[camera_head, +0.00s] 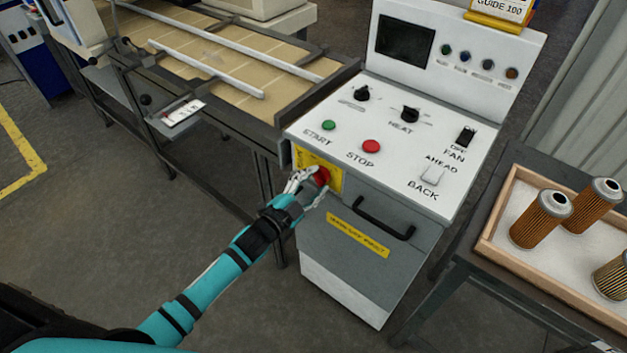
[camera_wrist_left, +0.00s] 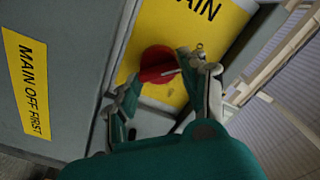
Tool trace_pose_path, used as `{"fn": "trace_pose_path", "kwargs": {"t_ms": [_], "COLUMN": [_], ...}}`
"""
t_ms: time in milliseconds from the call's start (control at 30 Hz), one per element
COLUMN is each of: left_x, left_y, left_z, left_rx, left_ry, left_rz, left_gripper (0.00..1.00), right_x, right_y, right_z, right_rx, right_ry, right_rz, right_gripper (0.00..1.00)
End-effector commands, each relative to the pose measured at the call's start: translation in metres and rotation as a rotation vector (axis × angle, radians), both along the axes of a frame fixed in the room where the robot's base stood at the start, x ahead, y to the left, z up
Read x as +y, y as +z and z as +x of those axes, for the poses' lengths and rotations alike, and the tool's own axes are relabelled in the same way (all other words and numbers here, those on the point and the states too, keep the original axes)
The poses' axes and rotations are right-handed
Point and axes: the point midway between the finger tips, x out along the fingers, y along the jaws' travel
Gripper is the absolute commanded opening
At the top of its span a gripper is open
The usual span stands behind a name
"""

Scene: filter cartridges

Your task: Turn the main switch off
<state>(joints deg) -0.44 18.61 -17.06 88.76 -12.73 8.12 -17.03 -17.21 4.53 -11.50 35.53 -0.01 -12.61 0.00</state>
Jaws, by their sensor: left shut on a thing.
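The main switch is a red rotary knob (camera_head: 322,176) on a yellow plate (camera_head: 336,184) at the upper left of the grey machine cabinet's front. My left gripper (camera_head: 310,184) reaches it from the left and is shut on the knob. In the left wrist view the red knob (camera_wrist_left: 158,64) sits on the yellow plate marked "MAIN" (camera_wrist_left: 185,25), with my left gripper's fingers (camera_wrist_left: 165,85) on both sides of it. The fingers hide part of the knob, and I cannot tell its exact setting. My right gripper is not in view.
The control panel above carries a green START button (camera_head: 328,125), a red STOP button (camera_head: 371,146), dials and switches. A conveyor table (camera_head: 225,60) stands left, and a wooden tray (camera_head: 487,247) with filter cartridges (camera_head: 541,219) right.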

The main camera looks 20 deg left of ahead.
Motion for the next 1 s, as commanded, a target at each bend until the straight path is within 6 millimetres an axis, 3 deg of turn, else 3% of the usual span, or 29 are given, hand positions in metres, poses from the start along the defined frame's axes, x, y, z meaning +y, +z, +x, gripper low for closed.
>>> {"fn": "trace_pose_path", "kwargs": {"t_ms": [667, 700, 833, 1000], "left_x": [0.0000, 0.0000, -0.0001, 0.0000], "left_y": [-0.0015, -0.0015, -0.0011, -0.0005], "left_z": [-0.0004, -0.0004, -0.0003, -0.0001], "left_rx": [0.023, 0.023, 0.022, 0.020], "left_ry": [0.001, 0.000, 0.000, 0.000], "left_rz": [-0.054, -0.054, -0.053, -0.052], "left_gripper": [0.12, 0.49, 0.66, 0.67], "right_x": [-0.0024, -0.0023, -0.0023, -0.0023], "right_y": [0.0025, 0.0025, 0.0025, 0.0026], "right_z": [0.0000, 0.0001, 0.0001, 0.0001], "right_rx": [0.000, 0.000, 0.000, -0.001], "right_ry": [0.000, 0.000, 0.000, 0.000], "right_rz": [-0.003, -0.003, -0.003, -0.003], "right_gripper": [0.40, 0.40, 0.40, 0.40]}}
